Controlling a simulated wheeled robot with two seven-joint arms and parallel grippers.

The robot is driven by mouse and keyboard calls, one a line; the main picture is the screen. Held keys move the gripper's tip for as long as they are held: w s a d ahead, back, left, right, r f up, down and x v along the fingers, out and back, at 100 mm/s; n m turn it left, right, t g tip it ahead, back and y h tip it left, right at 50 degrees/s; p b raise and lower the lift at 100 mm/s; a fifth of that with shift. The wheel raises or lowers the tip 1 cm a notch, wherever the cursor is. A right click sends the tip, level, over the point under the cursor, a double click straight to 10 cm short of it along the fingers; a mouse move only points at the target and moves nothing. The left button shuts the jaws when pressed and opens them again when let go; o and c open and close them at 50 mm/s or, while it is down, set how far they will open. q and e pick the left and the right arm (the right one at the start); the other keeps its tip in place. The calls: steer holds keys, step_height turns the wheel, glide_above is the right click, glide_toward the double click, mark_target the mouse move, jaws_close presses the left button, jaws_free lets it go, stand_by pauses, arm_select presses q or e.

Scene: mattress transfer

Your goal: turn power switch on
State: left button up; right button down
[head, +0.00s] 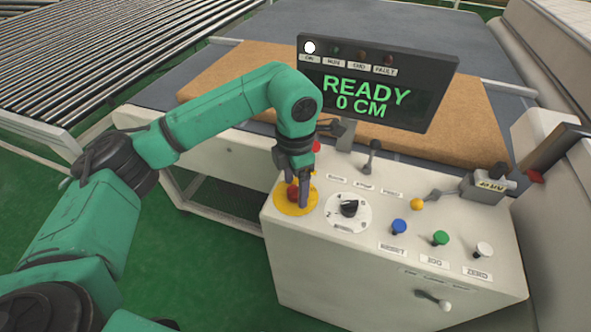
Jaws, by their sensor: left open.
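My left gripper (298,196) points down at the control box's top left, its fingers open beside a red button (293,190) on a round yellow plate (294,207). The fingers partly hide the button, and I cannot tell whether they touch it. To its right is a black rotary knob (349,208) on a round white dial. A small lever with a pale ball end (443,305) is on the box's front. No label that I can read says power. The display (368,95) reads READY, 0 CM, and its ON lamp (310,47) is lit white. My right gripper is out of view.
The control box (330,285) also carries blue (399,227), green (440,238) and white (484,249) buttons, a yellow knob (417,204) and upright levers. Behind it lies a brown mattress (235,78). A roller conveyor (90,50) is at upper left; green floor shows at left.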

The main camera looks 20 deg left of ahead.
mark_target(296, 186)
arm_select(q)
step_height(296, 186, up, 7)
steer(key=shift+r+b, duration=0.2)
steer(key=shift+b, duration=0.45)
step_height(296, 186, up, 7)
steer(key=p, duration=0.1)
steer(key=shift+f, duration=0.1)
